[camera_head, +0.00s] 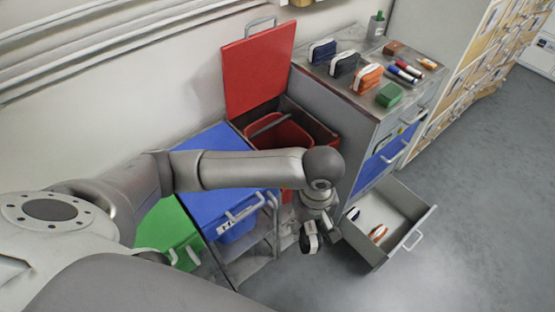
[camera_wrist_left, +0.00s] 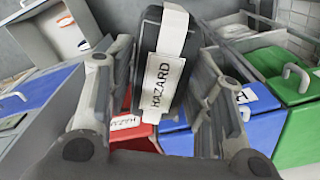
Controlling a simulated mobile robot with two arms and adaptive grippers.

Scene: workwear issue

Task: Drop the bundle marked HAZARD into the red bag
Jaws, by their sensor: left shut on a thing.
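The dark bundle (camera_wrist_left: 165,70) has a white band reading HAZARD. In the left wrist view it sits between the two fingers of my left gripper (camera_wrist_left: 155,100), which is shut on it. In the head view my left gripper (camera_head: 312,238) hangs in front of the cabinet, beside the open drawer and clear of the red bin. The red bag (camera_head: 285,140) sits in a bin at the back, its dark handle showing, with the red lid (camera_head: 259,70) raised against the wall. My forearm hides part of its front. My right gripper is not in view.
An open drawer (camera_head: 409,237) holds a dark and an orange bundle. The cabinet top (camera_head: 340,85) carries several bundles, markers, a green box (camera_head: 389,95) and a bottle (camera_head: 376,26). Closed blue (camera_head: 205,160) and green (camera_head: 165,226) lids lie left of the red bin. Floor at right is clear.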

